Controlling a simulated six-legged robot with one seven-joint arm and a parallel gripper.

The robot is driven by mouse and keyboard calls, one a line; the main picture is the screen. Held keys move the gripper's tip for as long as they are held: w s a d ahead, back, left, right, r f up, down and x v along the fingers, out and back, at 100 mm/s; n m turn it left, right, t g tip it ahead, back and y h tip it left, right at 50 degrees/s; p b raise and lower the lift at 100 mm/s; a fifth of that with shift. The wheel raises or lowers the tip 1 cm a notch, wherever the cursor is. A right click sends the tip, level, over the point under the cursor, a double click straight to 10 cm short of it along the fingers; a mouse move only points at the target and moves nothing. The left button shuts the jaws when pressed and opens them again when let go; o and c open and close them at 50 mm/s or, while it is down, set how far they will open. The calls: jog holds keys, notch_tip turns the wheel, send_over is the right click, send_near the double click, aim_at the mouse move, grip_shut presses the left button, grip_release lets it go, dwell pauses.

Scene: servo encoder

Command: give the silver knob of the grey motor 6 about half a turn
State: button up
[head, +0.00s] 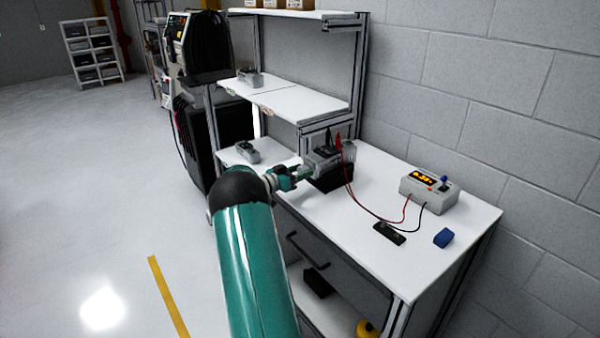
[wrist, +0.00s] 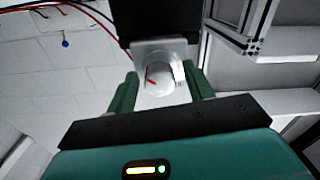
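The grey motor (head: 348,150) sits on a black block on the white bench, with red and black clips at its top. In the wrist view its light grey face plate (wrist: 148,47) is straight ahead. The round silver knob (wrist: 158,80) with a red mark stands out from that plate; the red mark points to the upper left. My gripper (wrist: 162,88) has its green fingers on either side of the knob, with a visible gap on each side. It is open and holds nothing. In the head view my gripper (head: 306,171) reaches the motor's front and the knob is hidden.
A grey meter box (head: 430,190) with an orange display stands on the bench right, wired to the motor. A black strip (head: 390,233) and a blue block (head: 444,238) lie in front. Similar grey units sit on the shelf (head: 250,78) and bench left (head: 247,152).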

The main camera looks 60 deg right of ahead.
jog(key=c, duration=0.9)
jog(key=shift+n, duration=0.5)
jog(key=n, duration=0.4)
jog(key=shift+w+n, duration=0.1)
jog(key=shift+n, duration=0.2)
jog(key=n, duration=0.4)
jog(key=shift+n, duration=0.3)
jog(key=n, duration=0.4)
jog(key=shift+n, duration=0.3)
jog(key=n, duration=0.4)
jog(key=shift+n, duration=0.4)
